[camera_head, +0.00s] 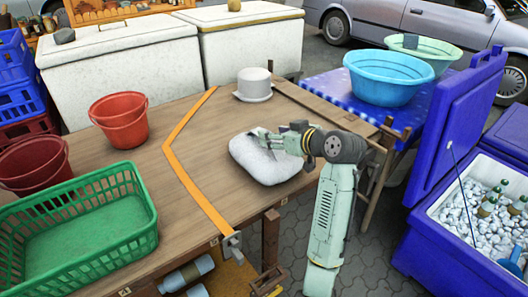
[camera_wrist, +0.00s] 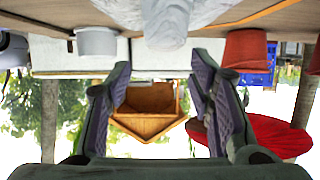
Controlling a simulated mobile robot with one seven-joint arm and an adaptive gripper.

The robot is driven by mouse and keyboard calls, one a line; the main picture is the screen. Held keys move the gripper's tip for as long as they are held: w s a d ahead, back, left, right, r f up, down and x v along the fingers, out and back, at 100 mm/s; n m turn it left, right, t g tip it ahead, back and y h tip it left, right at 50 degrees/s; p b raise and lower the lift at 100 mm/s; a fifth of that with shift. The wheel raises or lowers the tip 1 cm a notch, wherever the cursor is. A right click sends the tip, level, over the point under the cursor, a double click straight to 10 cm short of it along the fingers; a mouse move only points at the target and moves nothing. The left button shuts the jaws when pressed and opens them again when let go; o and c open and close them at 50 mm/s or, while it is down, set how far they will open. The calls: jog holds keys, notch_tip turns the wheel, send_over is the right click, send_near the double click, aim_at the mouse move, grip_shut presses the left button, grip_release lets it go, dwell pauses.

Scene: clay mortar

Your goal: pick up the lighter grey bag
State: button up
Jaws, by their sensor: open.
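A pale grey, rounded bag (camera_head: 255,166) lies on the wooden table, left of my arm. It is the only bag I can make out. My gripper (camera_head: 272,141) is at the bag's upper right side, its fingers reaching left over the top. I cannot tell whether they touch it. In the wrist view, which is upside down, my gripper (camera_wrist: 164,78) has its two fingers wide apart with nothing between them. The bag (camera_wrist: 165,18) is at the top middle of that view, beyond the fingertips.
A light grey brimmed pot-like object (camera_head: 254,84) stands behind the bag. Red buckets (camera_head: 121,120) and a green basket (camera_head: 80,230) are on the left. An orange strip (camera_head: 181,170) crosses the table.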

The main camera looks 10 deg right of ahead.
aim_at(264, 149)
jog(key=x, duration=0.2)
jog(key=p+x, duration=0.1)
jog(key=x, duration=0.2)
jog(key=shift+s+a+f+p, duration=0.15)
jog(key=shift+s+f+p, duration=0.05)
jog(key=shift+s+p, duration=0.1)
jog(key=shift+c, duration=0.5)
grip_shut()
jog(key=shift+r, duration=0.1)
